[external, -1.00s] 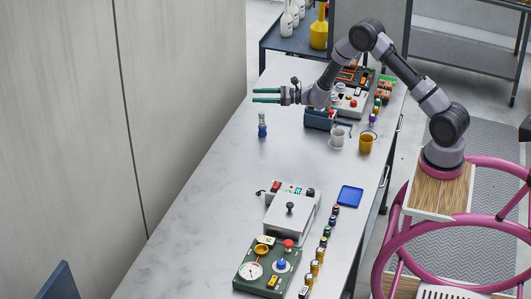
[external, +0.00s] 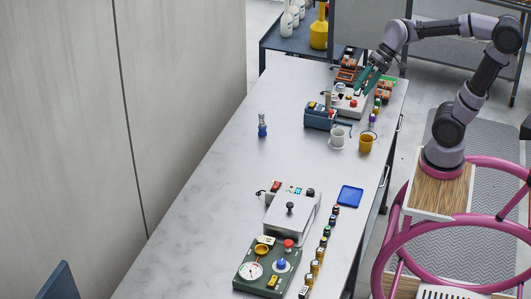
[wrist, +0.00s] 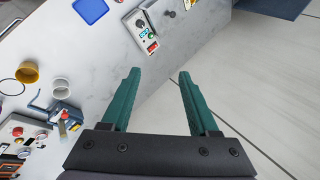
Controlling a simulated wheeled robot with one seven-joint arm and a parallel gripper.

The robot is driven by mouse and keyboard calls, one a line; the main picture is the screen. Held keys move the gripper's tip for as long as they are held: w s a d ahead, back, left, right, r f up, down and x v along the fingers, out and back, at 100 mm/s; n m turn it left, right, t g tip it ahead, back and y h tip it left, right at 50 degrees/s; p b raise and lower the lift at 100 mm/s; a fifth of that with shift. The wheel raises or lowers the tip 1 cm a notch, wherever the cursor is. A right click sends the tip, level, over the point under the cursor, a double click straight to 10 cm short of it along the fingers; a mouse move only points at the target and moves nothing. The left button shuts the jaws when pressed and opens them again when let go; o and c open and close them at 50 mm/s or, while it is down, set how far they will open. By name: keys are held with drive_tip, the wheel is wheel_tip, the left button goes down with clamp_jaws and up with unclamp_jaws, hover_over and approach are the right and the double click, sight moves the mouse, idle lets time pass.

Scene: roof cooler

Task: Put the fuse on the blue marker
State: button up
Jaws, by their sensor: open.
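The blue marker looks to be the flat blue square (external: 350,196) on the right side of the bench; it also shows at the top left of the wrist view (wrist: 90,10). I cannot tell for sure which small part is the fuse. A small upright piece (external: 327,101) stands at the blue vise-like block (external: 318,118), and a grey-topped blue piece (external: 262,125) stands alone on the bench. My gripper (external: 361,92) is over the far end of the bench near the red-button box. Its teal fingers are apart and empty in the wrist view (wrist: 159,73).
A white cup (external: 337,138) and a yellow cup (external: 366,143) stand beside the blue block. A grey lidded device (external: 290,215) and a green gauge panel (external: 250,272) are nearer. Several small cylinders (external: 327,231) line the right edge. The bench's middle is clear.

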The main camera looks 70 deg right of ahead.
drive_tip(key=s+d+n+t+h, duration=0.2)
drive_tip(key=s+d+h, duration=0.1)
drive_tip(key=s+d, duration=0.2)
drive_tip(key=shift+s+r+n, duration=0.15)
drive_tip(key=shift+s+n, duration=0.25)
drive_tip(key=shift+s, duration=0.65)
